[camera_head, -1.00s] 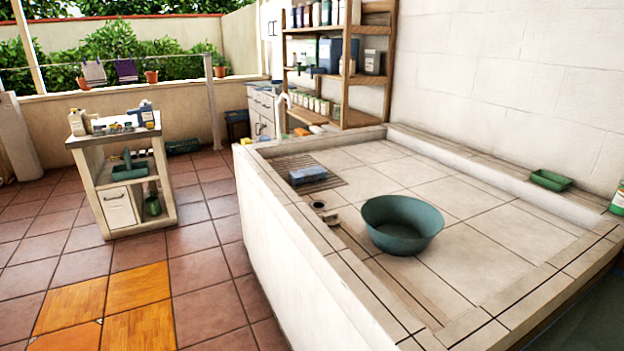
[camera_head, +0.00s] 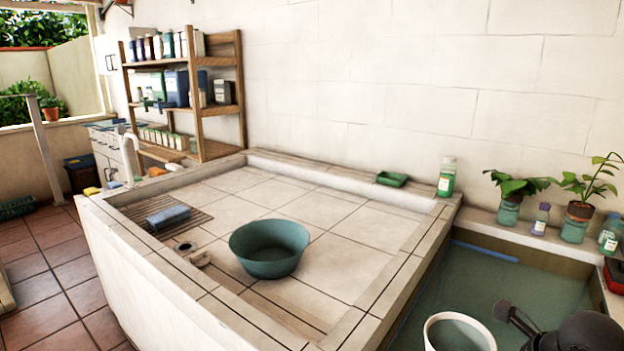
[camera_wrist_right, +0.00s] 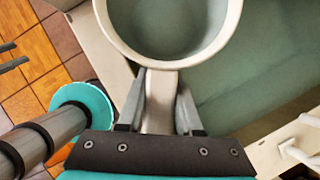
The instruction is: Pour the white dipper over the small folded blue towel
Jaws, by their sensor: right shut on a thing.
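The small folded blue towel (camera_head: 168,216) lies on a slatted wooden rack (camera_head: 140,210) at the left end of the tiled washbasin top. The white dipper (camera_head: 455,332) is at the bottom right of the head view, over the water basin. In the right wrist view the dipper (camera_wrist_right: 112,42) is upright with greenish water inside. My right gripper (camera_wrist_right: 160,100) is shut on its handle (camera_wrist_right: 160,112); in the head view only part of this gripper (camera_head: 507,312) shows. The towel is far from the dipper, across the tiled top. My left gripper is not in view.
A green bowl (camera_head: 270,262) stands on the tiles between dipper and towel. A drain hole (camera_head: 184,247) and a small tan object (camera_head: 201,258) are near the towel. The water basin (camera_head: 500,275) is at right, with bottles and plants on its back ledge.

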